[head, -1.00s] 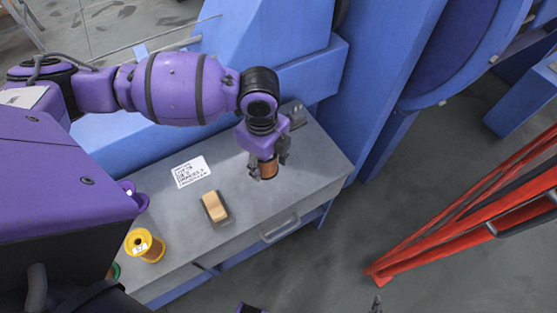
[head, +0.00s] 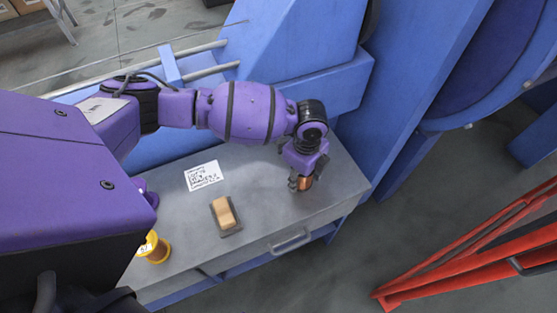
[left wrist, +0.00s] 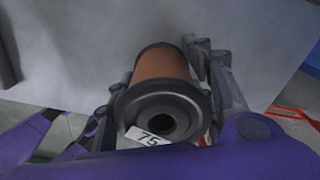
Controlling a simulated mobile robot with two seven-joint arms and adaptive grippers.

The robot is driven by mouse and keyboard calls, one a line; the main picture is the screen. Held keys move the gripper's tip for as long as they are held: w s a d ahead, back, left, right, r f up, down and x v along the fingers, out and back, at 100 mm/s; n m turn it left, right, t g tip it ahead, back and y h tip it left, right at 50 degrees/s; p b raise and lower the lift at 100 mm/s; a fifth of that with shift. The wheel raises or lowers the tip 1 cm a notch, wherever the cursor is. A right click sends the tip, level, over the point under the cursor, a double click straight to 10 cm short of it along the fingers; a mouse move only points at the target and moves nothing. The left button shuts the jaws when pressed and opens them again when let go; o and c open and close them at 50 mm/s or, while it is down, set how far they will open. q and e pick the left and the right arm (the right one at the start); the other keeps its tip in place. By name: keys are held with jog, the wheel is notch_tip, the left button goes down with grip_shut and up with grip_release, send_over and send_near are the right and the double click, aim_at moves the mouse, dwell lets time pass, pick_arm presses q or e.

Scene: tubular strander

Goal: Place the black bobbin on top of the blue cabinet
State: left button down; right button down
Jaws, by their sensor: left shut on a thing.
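The black bobbin has black flanges, copper-brown winding and a white label reading 75. It shows clearly in the left wrist view (left wrist: 160,72), and only its winding shows in the head view (head: 304,184). My left gripper (head: 303,182) is shut on it, with fingers on both sides in the left wrist view (left wrist: 165,92). The gripper points down at the right end of a grey-topped cabinet with a blue lower frame (head: 262,218). I cannot tell whether the bobbin touches the top. My right gripper is not in view.
A tan-and-dark block (head: 225,214) and a printed white sheet (head: 203,175) lie on the grey top. A yellow bobbin (head: 154,248) stands at its near left. Blue machinery (head: 300,50) rises behind. Red bars (head: 470,245) stand at the right, beyond open floor.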

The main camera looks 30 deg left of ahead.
pick_arm(q)
jog(key=shift+w+d+r, duration=0.1)
jog(key=shift+w, duration=0.1)
jog(key=c, duration=0.8)
grip_release()
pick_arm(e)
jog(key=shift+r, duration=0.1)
pick_arm(q)
notch_tip(320, 180, up, 12)
jog(key=shift+s+r+p, duration=0.1)
jog(key=shift+p, duration=0.45)
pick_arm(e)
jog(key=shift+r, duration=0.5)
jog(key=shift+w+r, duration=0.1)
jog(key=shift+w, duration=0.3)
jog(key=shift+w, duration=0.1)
